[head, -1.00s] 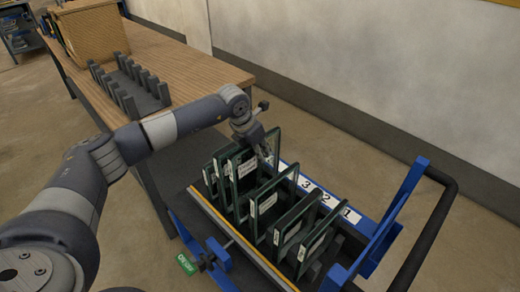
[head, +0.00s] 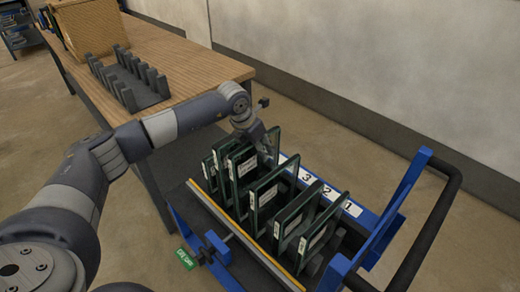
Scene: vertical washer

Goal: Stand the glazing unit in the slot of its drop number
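The glazing unit (head: 244,182) is a dark-framed glass pane with a white label, too small to read. It stands roughly upright among other panes in the rack of the blue cart (head: 366,219). My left gripper (head: 270,151) is shut on its upper right edge. The unit's bottom edge is hidden by neighbouring panes, so I cannot tell whether it rests on the rack floor. White number plates line the cart's far rail; 3 (head: 306,177), 2 (head: 327,192) and 1 (head: 350,208) are legible, and the plates further left are hidden. My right gripper is not in view.
Several labelled panes (head: 290,218) stand close on both sides of the held unit. A wooden table (head: 196,68) on the left carries an empty slotted grey rack (head: 130,80) and a wicker box (head: 90,27). A green tag (head: 187,259) hangs at the cart's near side.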

